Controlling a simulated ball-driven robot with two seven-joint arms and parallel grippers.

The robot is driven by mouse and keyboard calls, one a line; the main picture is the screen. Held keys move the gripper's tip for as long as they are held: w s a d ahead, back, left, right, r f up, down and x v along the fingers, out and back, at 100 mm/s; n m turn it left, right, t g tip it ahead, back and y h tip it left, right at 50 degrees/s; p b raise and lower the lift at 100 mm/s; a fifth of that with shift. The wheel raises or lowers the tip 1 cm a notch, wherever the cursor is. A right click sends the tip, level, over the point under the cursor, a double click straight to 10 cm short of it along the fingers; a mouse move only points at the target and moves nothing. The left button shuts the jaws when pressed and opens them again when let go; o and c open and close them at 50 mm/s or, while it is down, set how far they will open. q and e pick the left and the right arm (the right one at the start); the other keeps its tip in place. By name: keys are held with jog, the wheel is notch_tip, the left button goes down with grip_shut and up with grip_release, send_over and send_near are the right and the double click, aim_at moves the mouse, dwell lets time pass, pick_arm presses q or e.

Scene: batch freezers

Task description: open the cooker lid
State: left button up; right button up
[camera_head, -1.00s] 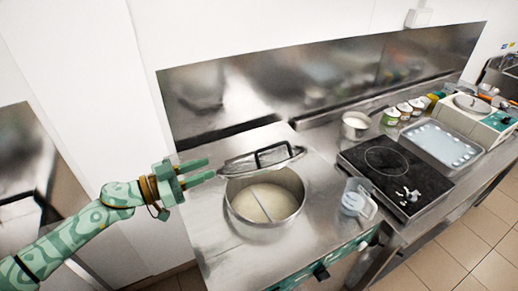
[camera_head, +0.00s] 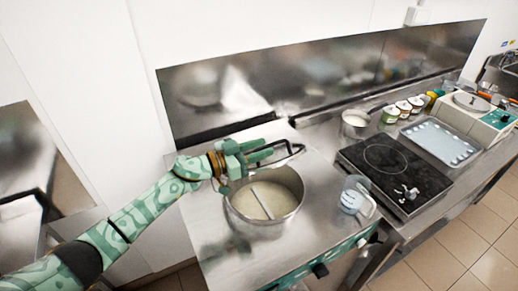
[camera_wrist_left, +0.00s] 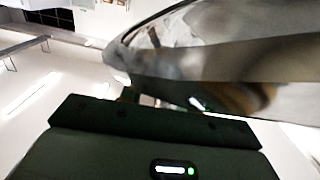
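The cooker pot (camera_head: 283,211) is a round steel vessel set in a steel worktop. It is uncovered, with pale contents and a bar across it. The lid's dark handle (camera_head: 291,149) shows behind the pot, and the lid is raised at the back. Most of the lid is hidden behind my left gripper. My left gripper (camera_head: 262,150) is open, with its fingers apart beside the handle, above the pot's back rim. I cannot tell whether it touches the lid. In the left wrist view a shiny curved metal surface, apparently the lid (camera_wrist_left: 230,55), is very close. My right gripper is out of view.
A clear jug (camera_head: 352,196) stands to the right of the pot. Further right are a black hob (camera_head: 385,160), a small steel pot (camera_head: 355,124), several jars (camera_head: 403,108) and a tray (camera_head: 440,141). A steel splashback (camera_head: 330,80) stands behind.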

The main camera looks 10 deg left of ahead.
pick_arm(q)
jog(key=shift+c, duration=0.3)
jog(key=shift+s, duration=0.1)
grip_shut()
jog(key=shift+a+r, duration=0.1)
jog(key=shift+r, duration=0.15)
jog(key=w+a+r+n+b, duration=0.1)
jog(key=w+a+r+n, duration=0.2)
jog(key=w, duration=0.3)
jog(key=w+a+r+n, duration=0.3)
jog(key=w+a+n, duration=0.1)
jog(key=w+a, duration=0.1)
jog(key=shift+w+a+r+b, duration=0.3)
jog(key=shift+w+r+b, duration=0.05)
jog(key=shift+w+b, duration=0.1)
